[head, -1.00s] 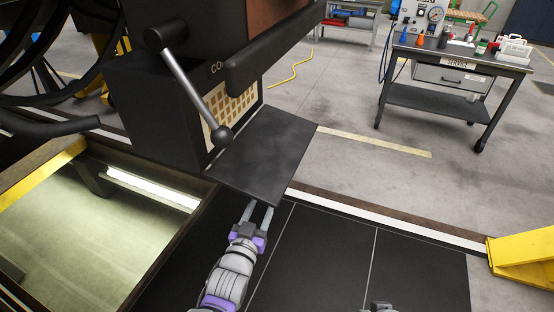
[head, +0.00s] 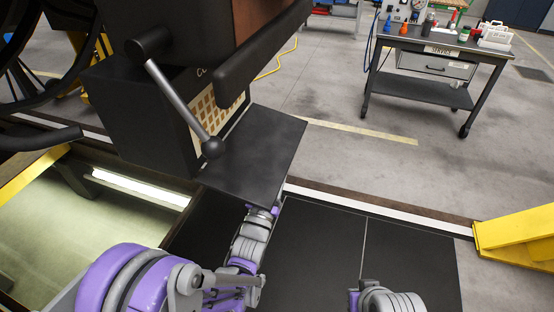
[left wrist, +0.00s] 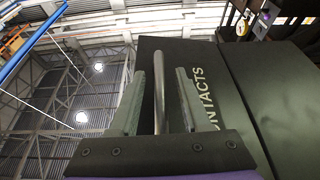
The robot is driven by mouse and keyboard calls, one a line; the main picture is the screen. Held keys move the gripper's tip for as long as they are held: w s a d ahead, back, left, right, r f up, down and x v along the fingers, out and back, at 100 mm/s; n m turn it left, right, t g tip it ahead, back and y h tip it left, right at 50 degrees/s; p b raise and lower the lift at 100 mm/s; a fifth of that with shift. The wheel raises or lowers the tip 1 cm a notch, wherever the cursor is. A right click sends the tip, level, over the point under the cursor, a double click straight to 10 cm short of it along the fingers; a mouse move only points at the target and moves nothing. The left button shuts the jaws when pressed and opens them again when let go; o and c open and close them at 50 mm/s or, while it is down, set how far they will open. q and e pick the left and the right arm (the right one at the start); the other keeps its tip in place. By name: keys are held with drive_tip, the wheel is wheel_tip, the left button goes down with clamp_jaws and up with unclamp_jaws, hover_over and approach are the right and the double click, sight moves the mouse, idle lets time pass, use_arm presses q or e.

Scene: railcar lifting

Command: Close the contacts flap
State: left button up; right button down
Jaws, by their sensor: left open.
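The contacts flap (head: 252,155) is a dark flat panel standing open, roughly level, at the foot of the black box (head: 145,115) in the head view. The grid of tan contacts behind it is exposed. My left gripper reaches under the flap's near edge, its fingers hidden there in the head view. In the left wrist view my left gripper (left wrist: 159,75) is open, with a slim metal bar (left wrist: 159,95) between its fingers, not gripped. A dark panel lettered CONTACTS (left wrist: 211,105) stands to the right. My right arm shows at the bottom edge, its fingers not visible.
A lever (head: 180,95) with a ball end hangs over the contacts, close to the flap. A lit pit (head: 90,235) lies at left. A yellow stand (head: 515,245) is at right. A service cart (head: 430,85) stands farther back on open floor.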

use_arm(q)
drive_tip(key=shift+x, duration=0.8)
clamp_jaws()
idle(0.9)
